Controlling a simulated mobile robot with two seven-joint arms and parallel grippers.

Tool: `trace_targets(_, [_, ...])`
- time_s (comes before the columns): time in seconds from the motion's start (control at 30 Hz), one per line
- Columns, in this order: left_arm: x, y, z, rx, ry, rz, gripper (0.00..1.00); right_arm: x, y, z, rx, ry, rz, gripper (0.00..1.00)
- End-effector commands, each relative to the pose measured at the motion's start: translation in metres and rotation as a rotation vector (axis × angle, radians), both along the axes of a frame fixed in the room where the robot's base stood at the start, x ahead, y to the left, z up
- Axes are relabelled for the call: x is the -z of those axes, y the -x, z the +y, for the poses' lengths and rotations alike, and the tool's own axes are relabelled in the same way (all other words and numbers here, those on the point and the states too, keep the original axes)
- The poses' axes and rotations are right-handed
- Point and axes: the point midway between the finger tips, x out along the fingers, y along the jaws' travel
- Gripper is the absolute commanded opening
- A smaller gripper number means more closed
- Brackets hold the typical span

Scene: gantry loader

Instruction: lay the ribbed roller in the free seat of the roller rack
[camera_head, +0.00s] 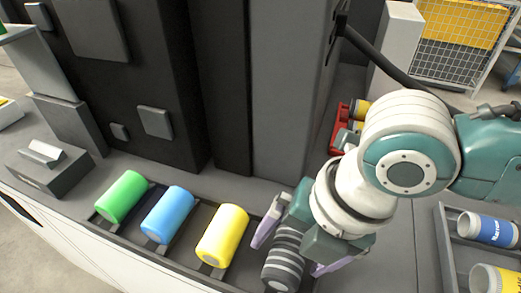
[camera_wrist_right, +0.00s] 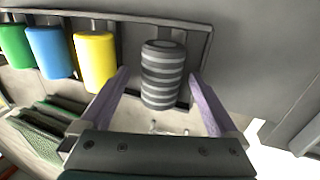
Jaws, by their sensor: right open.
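The ribbed roller (camera_head: 284,262), grey with dark and light bands, lies at the right end of the roller rack (camera_head: 191,238), in line with the other rollers. My right gripper (camera_head: 287,257) is open, with one purple finger on each side of the roller. In the right wrist view the ribbed roller (camera_wrist_right: 163,75) shows between the spread fingers (camera_wrist_right: 158,77), with a gap visible on each side. The seat under it is hidden. Green (camera_head: 123,196), blue (camera_head: 167,214) and yellow (camera_head: 222,235) rollers lie in the other seats. My left gripper is out of view.
A tall dark machine column (camera_head: 220,85) stands just behind the rack. A tray (camera_head: 447,250) with cans is at the right, and a red bin (camera_head: 341,125) is behind my right arm. A grey block (camera_head: 48,168) sits left of the rack.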

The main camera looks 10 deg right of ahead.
Motion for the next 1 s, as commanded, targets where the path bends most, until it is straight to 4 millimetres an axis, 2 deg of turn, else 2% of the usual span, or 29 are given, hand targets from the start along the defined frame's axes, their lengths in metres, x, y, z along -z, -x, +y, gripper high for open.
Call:
trace_targets(0.13, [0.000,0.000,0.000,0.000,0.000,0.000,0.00,-0.001,0.000,-0.001,0.000,0.001,0.001,0.96])
trace_targets(0.23, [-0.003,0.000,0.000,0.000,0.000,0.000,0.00,-0.009,0.001,-0.002,0.000,0.001,-0.001,0.96])
trace_targets(0.6, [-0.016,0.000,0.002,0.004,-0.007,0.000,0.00,-0.077,0.012,-0.019,-0.001,0.001,-0.003,0.96])
trace_targets(0.83, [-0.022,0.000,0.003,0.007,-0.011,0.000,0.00,-0.098,0.016,-0.024,0.000,0.001,0.000,0.96])
trace_targets(1.0, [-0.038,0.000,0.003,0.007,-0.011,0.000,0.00,-0.113,0.016,-0.024,0.000,0.001,0.001,0.96])
